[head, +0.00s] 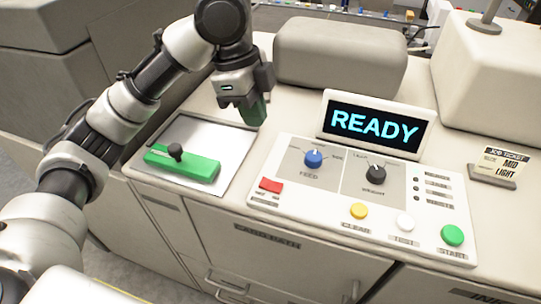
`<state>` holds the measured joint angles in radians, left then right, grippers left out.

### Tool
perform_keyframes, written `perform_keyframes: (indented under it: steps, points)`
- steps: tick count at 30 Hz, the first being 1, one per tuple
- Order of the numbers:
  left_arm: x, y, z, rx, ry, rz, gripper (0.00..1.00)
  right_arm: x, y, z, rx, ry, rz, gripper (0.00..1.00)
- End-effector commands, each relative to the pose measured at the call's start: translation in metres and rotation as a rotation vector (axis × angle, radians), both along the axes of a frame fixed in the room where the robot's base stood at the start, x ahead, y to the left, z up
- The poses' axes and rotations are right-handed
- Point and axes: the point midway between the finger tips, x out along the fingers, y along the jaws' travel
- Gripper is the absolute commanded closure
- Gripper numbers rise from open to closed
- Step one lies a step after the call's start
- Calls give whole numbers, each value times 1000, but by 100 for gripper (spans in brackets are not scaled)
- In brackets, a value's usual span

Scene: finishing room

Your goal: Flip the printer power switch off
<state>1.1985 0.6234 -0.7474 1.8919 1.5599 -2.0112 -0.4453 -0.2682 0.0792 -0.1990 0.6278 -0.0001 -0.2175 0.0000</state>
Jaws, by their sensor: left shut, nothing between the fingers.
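The printer's control panel (330,225) lies on the pale machine top, with a small red switch (271,185) at its left end. The label by the switch is too small to read, and I cannot tell which way the switch is set. The display (373,127) behind the panel is lit and reads READY. My left gripper (254,112) is shut and empty, pointing down above the machine top, behind and left of the panel and apart from the red switch. My right gripper is out of view.
A green block with a black knob (182,162) sits on a silver plate (212,132) left of the panel. The panel has blue and black dials and yellow, white and green buttons (452,235). A job ticket (505,160) stands at right. A rounded grey housing (340,55) stands behind.

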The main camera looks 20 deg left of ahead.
Motion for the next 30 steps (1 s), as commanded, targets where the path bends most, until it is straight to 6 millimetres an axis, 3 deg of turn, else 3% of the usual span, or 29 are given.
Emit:
perform_keyframes:
  steps: [6,10,14,21,30]
  points:
    - [0,0,0,0,-1,1,100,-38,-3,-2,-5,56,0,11]
    - [0,-1,-5,-1,1,1,100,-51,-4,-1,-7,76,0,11]
    - [-1,-5,-19,-1,3,0,100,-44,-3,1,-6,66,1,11]
    - [-2,-17,-66,-1,5,1,100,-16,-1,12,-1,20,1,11]
    - [-3,-20,-119,0,3,2,100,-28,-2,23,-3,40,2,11]
